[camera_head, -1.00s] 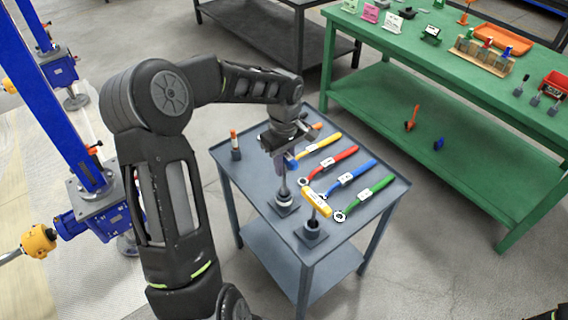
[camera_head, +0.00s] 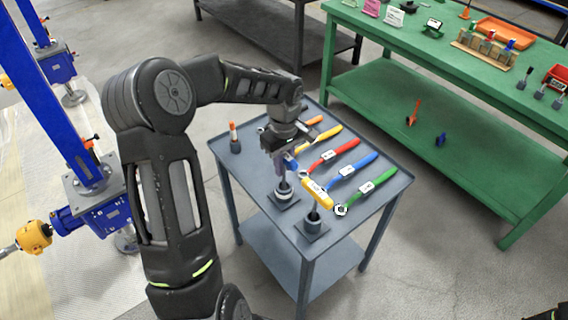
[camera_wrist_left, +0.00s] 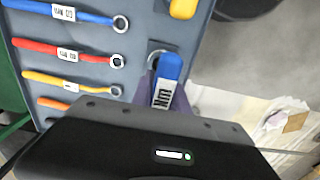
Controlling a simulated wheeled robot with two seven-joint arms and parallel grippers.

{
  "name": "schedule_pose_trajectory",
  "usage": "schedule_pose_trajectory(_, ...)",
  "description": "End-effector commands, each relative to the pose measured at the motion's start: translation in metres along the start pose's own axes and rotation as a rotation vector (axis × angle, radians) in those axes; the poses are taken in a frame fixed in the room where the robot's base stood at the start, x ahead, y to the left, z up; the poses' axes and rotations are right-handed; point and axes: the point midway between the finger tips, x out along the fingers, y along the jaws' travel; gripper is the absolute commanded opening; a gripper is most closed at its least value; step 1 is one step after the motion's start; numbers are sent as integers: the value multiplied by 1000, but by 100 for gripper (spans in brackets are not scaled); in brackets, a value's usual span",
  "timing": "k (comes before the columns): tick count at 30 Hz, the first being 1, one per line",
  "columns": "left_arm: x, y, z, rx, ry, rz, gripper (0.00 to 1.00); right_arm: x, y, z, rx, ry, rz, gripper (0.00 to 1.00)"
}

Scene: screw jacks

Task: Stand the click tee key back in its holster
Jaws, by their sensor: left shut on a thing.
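A tee key with a blue handle (camera_head: 290,163) is in my left gripper (camera_head: 279,155), above the far holster (camera_head: 284,198) on the small grey table. Its handle (camera_wrist_left: 168,80) also shows in the left wrist view, with a white label I cannot read surely. The shaft points down at the holster's collar. I cannot tell whether its tip is inside. A yellow-handled tee key (camera_head: 316,191) stands in the near holster (camera_head: 312,230).
Several ring wrenches, among them a red one (camera_head: 334,154), a blue one (camera_head: 353,165) and a green one (camera_head: 371,192), lie right of the holsters. An orange-topped item (camera_head: 234,137) stands at the table's left edge. A green bench (camera_head: 450,75) stands further right.

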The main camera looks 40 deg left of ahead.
Motion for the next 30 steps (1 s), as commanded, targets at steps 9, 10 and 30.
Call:
schedule_pose_trajectory(9,14,0,0,1,1,1,0,12,4,0,0,0,0,36)
schedule_pose_trajectory(10,14,0,0,1,1,1,0,12,4,0,0,0,0,36)
schedule_pose_trajectory(30,16,0,0,0,0,1,44,13,5,0,0,0,0,36)
